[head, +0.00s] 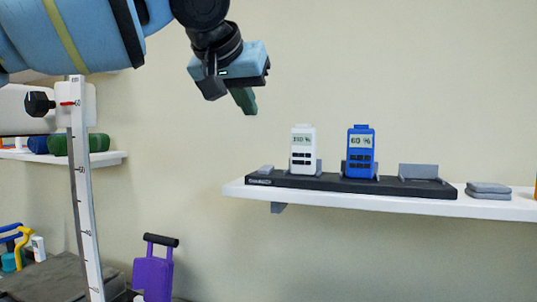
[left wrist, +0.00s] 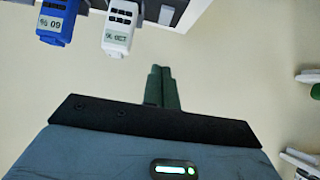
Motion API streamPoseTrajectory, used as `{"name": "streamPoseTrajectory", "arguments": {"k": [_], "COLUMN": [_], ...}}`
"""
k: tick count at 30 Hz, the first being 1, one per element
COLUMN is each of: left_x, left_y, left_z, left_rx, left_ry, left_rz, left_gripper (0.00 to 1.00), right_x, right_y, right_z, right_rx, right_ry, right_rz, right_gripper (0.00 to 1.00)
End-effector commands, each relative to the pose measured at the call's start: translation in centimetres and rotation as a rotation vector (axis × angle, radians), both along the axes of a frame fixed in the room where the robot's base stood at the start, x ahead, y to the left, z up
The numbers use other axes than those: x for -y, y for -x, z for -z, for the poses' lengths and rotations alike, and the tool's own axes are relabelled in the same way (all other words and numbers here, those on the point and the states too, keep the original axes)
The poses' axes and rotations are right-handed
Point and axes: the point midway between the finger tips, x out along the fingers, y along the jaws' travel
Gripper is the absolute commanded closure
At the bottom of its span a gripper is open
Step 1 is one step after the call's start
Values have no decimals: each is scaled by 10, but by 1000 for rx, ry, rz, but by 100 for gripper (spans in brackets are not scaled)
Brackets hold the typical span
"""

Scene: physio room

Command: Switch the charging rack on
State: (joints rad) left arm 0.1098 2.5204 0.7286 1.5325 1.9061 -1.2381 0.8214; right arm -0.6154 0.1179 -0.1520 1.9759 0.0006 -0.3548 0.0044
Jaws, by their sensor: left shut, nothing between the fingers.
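The charging rack (head: 350,187) is a long dark base on a white wall shelf. A white handheld unit (head: 303,150) and a blue unit (head: 360,152) reading 60 % stand in it; the right-hand cradle (head: 418,171) is empty. A small grey raised part (head: 266,169) sits at the rack's left end; I cannot tell its position. In the left wrist view, the blue unit (left wrist: 57,20) and white unit (left wrist: 119,28) show upside down at the top. My left gripper (head: 245,102) is shut and empty, above and left of the rack, apart from it. My right gripper is not in view.
The white shelf (head: 490,208) also bears folded grey cloths (head: 488,190), with an orange thing at the right picture edge. An upright measuring scale (head: 85,190) stands at left. A purple object with a black handle (head: 153,275) is below. The wall above the rack is clear.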

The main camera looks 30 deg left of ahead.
Motion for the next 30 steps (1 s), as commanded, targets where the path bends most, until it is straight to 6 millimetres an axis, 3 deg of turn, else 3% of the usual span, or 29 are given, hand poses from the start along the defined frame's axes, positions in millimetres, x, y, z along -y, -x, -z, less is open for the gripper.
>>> {"name": "streamPoseTrajectory", "arguments": {"k": [11, 26, 30], "left_x": [-3, -19, -20], "left_y": [-10, -78, -79], "left_z": [8, 61, 79], "left_rx": [-3, -2, 0], "left_ry": [-4, -5, -5], "left_rz": [0, 0, 1], "left_gripper": [100, 100, 100], "right_x": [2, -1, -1], "right_y": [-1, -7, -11], "right_z": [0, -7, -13], "right_rx": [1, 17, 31], "right_ry": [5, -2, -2], "right_rz": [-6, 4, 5], "right_gripper": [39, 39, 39]}}
